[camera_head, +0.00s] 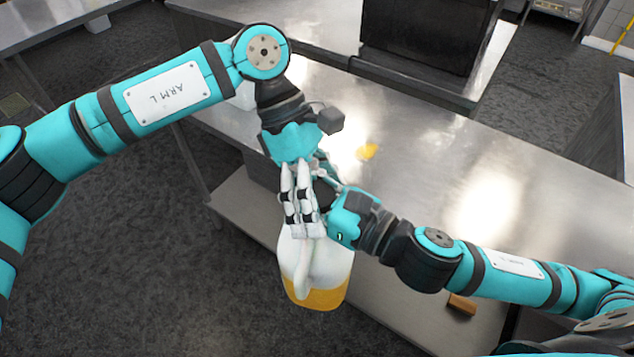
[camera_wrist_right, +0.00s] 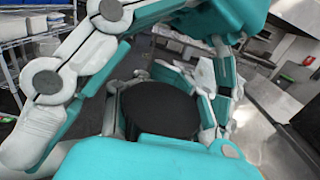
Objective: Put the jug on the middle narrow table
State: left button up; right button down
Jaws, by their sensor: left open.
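The jug (camera_head: 325,272) is white above and orange-yellow below, with a white handle. In the head view it hangs in the air in front of a steel table's near edge. My left gripper (camera_head: 302,228) is open, with its pale fingers at the top of the jug near the handle. My right gripper (camera_head: 328,192) comes in from the right at the jug's dark top, partly hidden by the left one. In the right wrist view its fingers (camera_wrist_right: 150,95) lie on both sides of a black round part (camera_wrist_right: 160,110), which looks like the jug's top.
The long steel table (camera_head: 430,165) crosses the middle, with a lower shelf (camera_head: 245,205) beneath. A small yellow thing (camera_head: 367,152) lies on its top. A black box-shaped appliance (camera_head: 430,35) stands behind. A small brown block (camera_head: 461,304) lies below right. Dark floor (camera_head: 130,270) is open at left.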

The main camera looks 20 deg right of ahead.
pick_arm(q)
jog(key=shift+d, duration=0.1)
jog(key=c, duration=1.6)
jog(key=o, duration=1.6)
jog(key=shift+r, duration=0.1)
